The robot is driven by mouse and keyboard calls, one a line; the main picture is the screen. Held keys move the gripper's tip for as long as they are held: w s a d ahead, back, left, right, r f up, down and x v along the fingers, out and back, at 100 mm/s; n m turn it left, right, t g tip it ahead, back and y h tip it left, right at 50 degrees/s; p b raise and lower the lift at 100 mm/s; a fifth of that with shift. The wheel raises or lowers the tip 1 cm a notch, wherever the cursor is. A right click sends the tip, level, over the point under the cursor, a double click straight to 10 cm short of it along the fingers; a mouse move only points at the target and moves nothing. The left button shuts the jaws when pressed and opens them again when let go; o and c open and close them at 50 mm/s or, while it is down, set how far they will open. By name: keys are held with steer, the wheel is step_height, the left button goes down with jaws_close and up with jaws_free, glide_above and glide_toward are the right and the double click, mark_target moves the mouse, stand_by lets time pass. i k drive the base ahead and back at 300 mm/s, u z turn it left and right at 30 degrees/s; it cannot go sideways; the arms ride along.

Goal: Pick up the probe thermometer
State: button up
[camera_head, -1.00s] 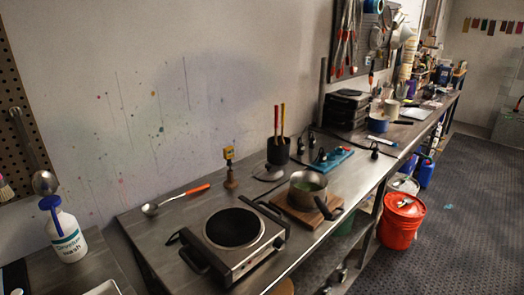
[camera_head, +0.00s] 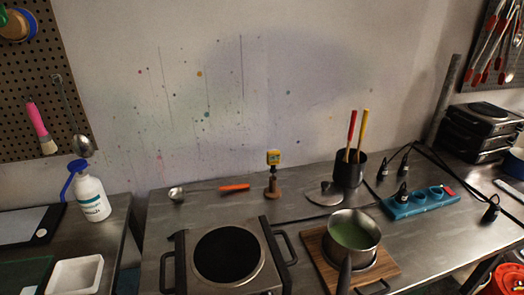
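What looks like the probe thermometer (camera_head: 273,158) has a small yellow head with a dark display. It stands upright in a brown wooden holder (camera_head: 273,189) on the steel counter, near the wall and behind the hot plate. Its lower part is hidden in the holder. My gripper is not in view.
A hot plate (camera_head: 226,257) stands in front. A ladle (camera_head: 178,193) with an orange handle lies left of the holder. A lid (camera_head: 324,194), black utensil pot (camera_head: 349,170), saucepan (camera_head: 352,236) on a wooden board and blue power strip (camera_head: 418,203) are to the right.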

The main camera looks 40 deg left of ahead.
mark_target(273, 157)
steer(key=u, duration=1)
steer(key=i, duration=0.85)
steer(key=u, duration=0.95)
